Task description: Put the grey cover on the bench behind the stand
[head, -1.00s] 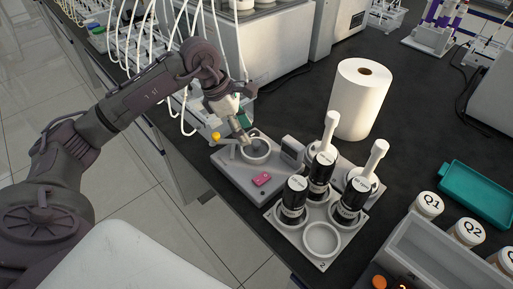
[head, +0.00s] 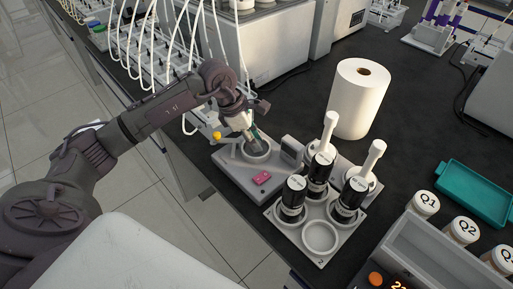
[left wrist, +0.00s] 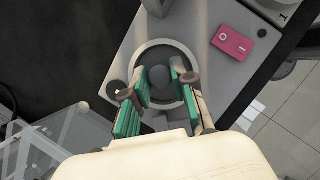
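The grey stand (head: 232,172) is a flat block on the dark bench, with a round well at its far end and a pink piece on top. In the left wrist view a round grey cover (left wrist: 159,96) with a dark ball knob (left wrist: 160,74) sits inside the stand's pale ring. My left gripper (head: 254,142) reaches down over this well. In the wrist view its teal-padded fingers (left wrist: 161,82) are apart, one on each side of the knob. Whether a pad touches the knob is unclear. My right gripper is out of view.
A grey rack (head: 284,224) with black bottles stands close to the stand's right. White-handled tools (head: 329,133) and a paper roll (head: 358,98) stand behind it. A white machine with tubes (head: 258,48) is behind the stand. Dark bench (head: 292,105) between them is clear.

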